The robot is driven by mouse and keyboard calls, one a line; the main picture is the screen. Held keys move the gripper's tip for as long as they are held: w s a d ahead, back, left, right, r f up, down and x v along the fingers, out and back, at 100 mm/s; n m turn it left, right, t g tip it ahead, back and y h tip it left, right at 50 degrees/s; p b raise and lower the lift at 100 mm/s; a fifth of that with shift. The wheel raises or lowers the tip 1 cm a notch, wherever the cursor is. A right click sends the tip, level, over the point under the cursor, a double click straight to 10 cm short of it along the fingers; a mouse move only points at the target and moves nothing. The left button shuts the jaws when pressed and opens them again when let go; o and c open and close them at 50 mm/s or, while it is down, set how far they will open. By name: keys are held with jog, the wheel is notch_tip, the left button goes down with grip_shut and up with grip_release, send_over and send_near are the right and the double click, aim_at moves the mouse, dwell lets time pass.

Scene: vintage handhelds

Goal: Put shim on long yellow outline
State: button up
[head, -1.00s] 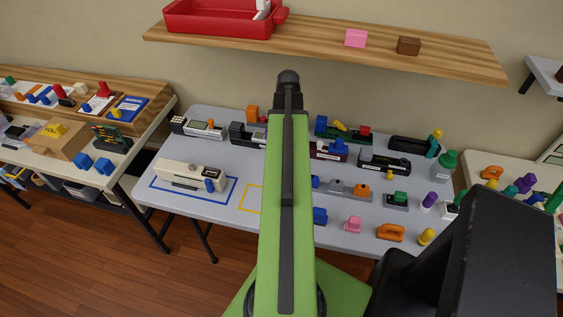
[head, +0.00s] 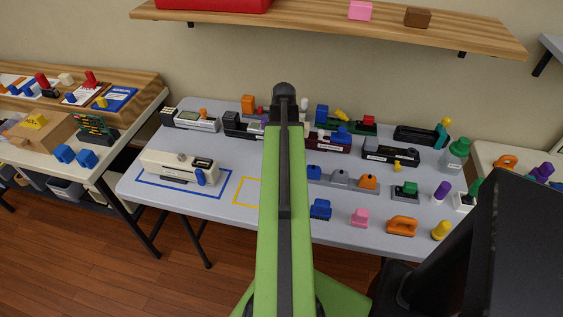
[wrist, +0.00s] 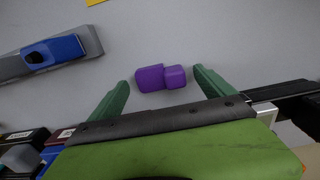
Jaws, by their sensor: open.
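A purple two-part piece (wrist: 152,79), possibly the shim, lies on the grey table in the wrist view. My gripper (wrist: 160,84) is open, with a green finger on each side of the piece and visible gaps on both sides. I cannot tell how high the fingers are above the table. In the head view my green arm hides the gripper and this piece. The yellow outline (head: 237,192) shows its left end on the table, left of my arm; the rest is hidden. A yellow corner also shows at the top of the wrist view (wrist: 96,2).
A cream device (head: 168,164) stands in a blue outline (head: 147,182) at left. A grey base with a blue block (wrist: 65,46) lies near the left finger in the wrist view. Dark devices (head: 389,154) stand behind; loose pieces, including an orange handle (head: 401,226), are at right.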

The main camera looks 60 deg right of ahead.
jog(key=shift+f, duration=0.3)
jog(key=shift+c, duration=0.2)
jog(key=c, duration=1.5)
jog(key=shift+r, duration=0.1)
jog(key=r+p, duration=0.1)
jog(key=p, duration=0.1)
jog(key=r+p, duration=0.1)
jog(key=r, duration=0.1)
jog(key=r+p, duration=0.2)
jog(key=shift+s+r+p, duration=0.1)
jog(key=shift+s+p, duration=0.25)
jog(key=shift+s, duration=0.05)
jog(key=s+r+p, duration=0.2)
jog(key=s, duration=0.1)
jog(key=s+d+r+p, duration=0.1)
jog(key=s, duration=0.3)
jog(key=s+r+p, duration=0.2)
jog(key=s, duration=0.1)
jog(key=shift+s+d+r+p, duration=0.15)
jog(key=shift+s+r+p, duration=0.15)
jog(key=shift+s, duration=0.1)
